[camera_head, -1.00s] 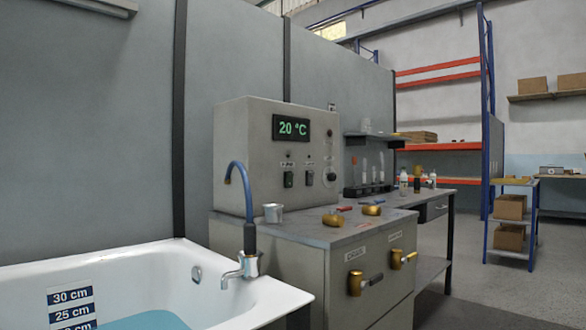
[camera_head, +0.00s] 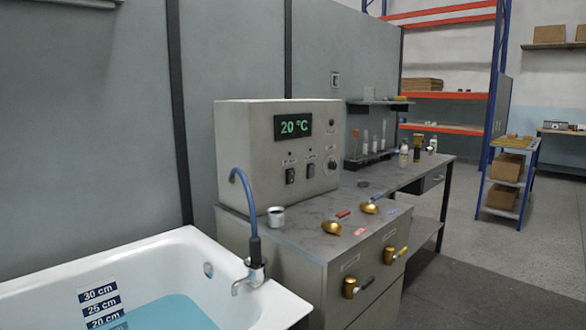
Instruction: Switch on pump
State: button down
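A grey control box (camera_head: 232,152) stands on the counter beside the bathtub. Its display (camera_head: 293,127) reads 20 °C in green. Below the display are a green-black switch (camera_head: 290,175) on the left and a second, grey switch (camera_head: 311,170) to its right. The labels above them are too small to read, so I cannot tell which is the pump's. My gripper is not in view.
The white bathtub (camera_head: 180,250) with blue water and a depth scale fills the lower left. A metal cup (camera_head: 276,217) and brass ladles (camera_head: 331,228) lie on the counter (camera_head: 305,221). Two brass-handled drawers (camera_head: 350,287) face front. A shelf cart (camera_head: 506,180) stands right; grey floor between is clear.

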aim_at(291, 174)
jog(key=i+l+u, duration=0.15)
jog(key=l, duration=0.2)
jog(key=i+l+u, duration=0.15)
jog(key=l, duration=0.25)
jog(key=i+l+u, duration=0.15)
jog(key=l, duration=0.25)
jog(key=i+l+u, duration=0.15)
jog(key=l, duration=0.25)
jog(key=i+l+u, duration=0.15)
jog(key=l, duration=0.3)
jog(key=i+l+u, duration=0.15)
jog(key=l, duration=0.3)
jog(key=i+l, duration=0.3)
jog(key=i, duration=0.1)
